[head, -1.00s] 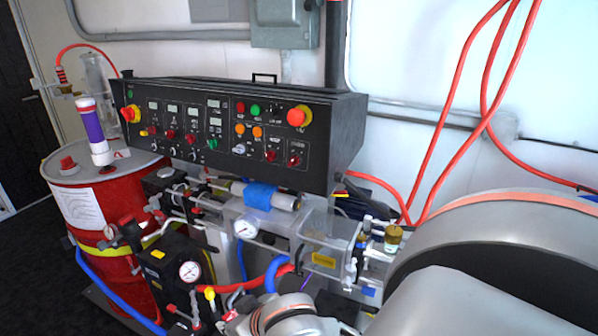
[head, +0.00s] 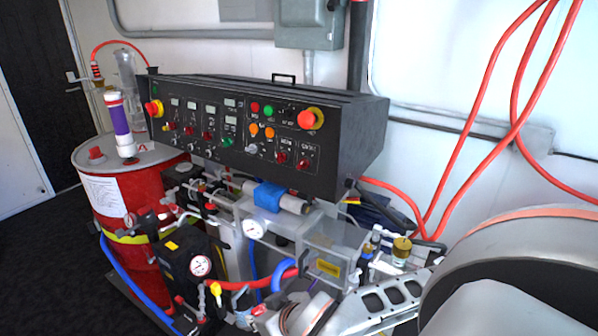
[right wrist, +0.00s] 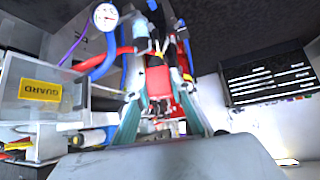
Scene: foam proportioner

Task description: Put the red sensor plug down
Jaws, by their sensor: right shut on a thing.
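The red sensor plug (right wrist: 157,79) shows in the right wrist view as a small red block between the fingertips. My right gripper (right wrist: 160,92) is shut on it, with a teal finger on each side. The plug is held in front of hoses and fittings, and I cannot tell whether it touches anything. In the head view, my right arm comes in from the lower right, low in front of the machine. The plug cannot be made out clearly there. My left gripper is not in view.
A black control panel (head: 262,130) stands above the pipework. A red drum (head: 128,205) stands at the left. A clear guard box (head: 330,250) with a yellow label is close to my right arm. Gauges and red and blue hoses crowd the space. Dark floor (head: 50,255) is free at the left.

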